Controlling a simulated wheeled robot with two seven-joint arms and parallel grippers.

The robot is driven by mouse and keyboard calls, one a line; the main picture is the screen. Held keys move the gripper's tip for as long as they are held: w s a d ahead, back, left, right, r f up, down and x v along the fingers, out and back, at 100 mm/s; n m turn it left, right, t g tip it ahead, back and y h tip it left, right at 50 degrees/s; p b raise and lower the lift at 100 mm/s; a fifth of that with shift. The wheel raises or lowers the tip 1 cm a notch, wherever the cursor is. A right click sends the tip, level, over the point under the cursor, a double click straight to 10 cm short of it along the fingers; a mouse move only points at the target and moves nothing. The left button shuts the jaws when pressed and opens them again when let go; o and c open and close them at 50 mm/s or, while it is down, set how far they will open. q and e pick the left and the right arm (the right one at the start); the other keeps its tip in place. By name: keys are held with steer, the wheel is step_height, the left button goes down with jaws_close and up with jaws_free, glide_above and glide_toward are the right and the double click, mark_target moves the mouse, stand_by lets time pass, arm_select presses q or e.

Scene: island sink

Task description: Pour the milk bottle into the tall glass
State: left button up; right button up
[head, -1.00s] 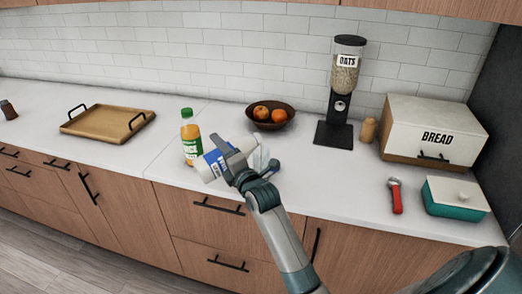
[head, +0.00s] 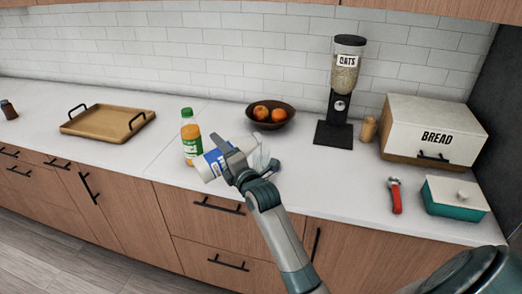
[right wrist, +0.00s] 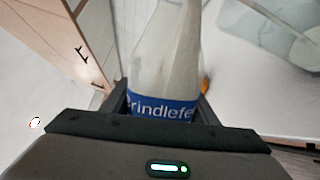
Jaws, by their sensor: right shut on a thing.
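The milk bottle (head: 214,162), white with a blue label, is strongly tilted, nearly lying, above the counter in the head view. My right gripper (head: 233,160) is shut around it at the label. In the right wrist view the bottle (right wrist: 165,60) runs up from between the fingers (right wrist: 160,110) and narrows towards the top edge. A clear, pale shape, seemingly the tall glass (head: 263,158), shows just right of the gripper, partly hidden by it. A clear rounded outline at the upper right of the wrist view (right wrist: 302,42) may be this glass. I cannot tell whether milk flows.
A juice bottle (head: 190,140) with a green cap stands close behind the milk bottle. A fruit bowl (head: 270,124), oats dispenser (head: 333,134) and bread box (head: 440,115) stand behind. A wooden tray (head: 103,122) is left; a red-handled tool (head: 395,197) and teal box (head: 455,203) are right.

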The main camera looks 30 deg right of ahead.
steer(key=shift+r, duration=0.1)
steer(key=shift+r+p, duration=0.2)
steer(key=shift+p, duration=0.15)
stand_by(2.3)
steer(key=f+n+b, duration=0.1)
steer(key=f+n, duration=0.1)
steer(key=n, duration=0.1)
steer(key=shift+d+b, duration=0.3)
steer(key=shift+b, duration=0.1)
stand_by(0.5)
